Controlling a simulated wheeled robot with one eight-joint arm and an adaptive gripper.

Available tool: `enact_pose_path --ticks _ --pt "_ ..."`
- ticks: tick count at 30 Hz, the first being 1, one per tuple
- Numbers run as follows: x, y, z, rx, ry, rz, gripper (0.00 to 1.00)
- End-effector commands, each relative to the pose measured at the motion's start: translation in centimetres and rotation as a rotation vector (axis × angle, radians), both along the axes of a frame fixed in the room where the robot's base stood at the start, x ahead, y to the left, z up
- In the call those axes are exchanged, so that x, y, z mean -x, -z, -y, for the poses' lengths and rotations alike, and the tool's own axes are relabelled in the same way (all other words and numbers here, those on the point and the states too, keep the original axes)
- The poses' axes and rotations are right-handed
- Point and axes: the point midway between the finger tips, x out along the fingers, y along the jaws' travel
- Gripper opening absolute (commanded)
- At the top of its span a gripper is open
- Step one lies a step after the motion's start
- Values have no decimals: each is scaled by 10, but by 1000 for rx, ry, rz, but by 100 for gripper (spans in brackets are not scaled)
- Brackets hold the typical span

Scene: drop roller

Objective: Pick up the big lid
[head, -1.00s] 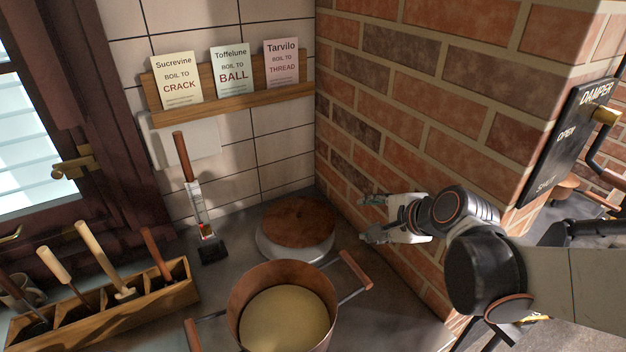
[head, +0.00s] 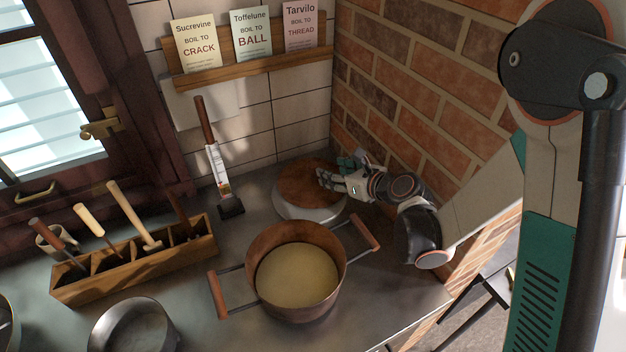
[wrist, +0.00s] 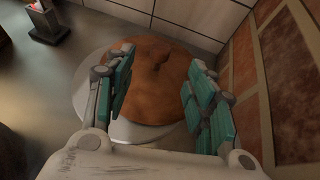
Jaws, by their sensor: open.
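The big lid looks to be the round, copper-brown disc (head: 309,182) on a pale round base at the back of the counter, by the brick wall. It also fills the middle of the wrist view (wrist: 158,78), with a small raised bump near its centre. My gripper (head: 335,175) is over the lid's right part in the head view. In the wrist view my gripper (wrist: 158,92) is open, with one teal-padded finger on each side of the lid's middle and nothing between them. Whether the fingers touch the lid I cannot tell.
A copper pot (head: 297,270) with wooden side handles stands in front of the lid. A thermometer on a stand (head: 218,165) is to the left. A wooden tool box (head: 140,262) and a metal pan (head: 132,326) are further left. The brick wall (head: 415,105) is close on the right.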

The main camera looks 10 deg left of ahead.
Motion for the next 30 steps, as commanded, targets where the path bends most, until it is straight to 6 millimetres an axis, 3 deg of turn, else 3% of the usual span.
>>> enact_pose_path --ticks 9,17,30 --pt "-33 25 -37 2 -2 3 50" --pt "-41 31 -46 3 -1 1 50" --pt "-71 51 -77 3 -2 2 50"
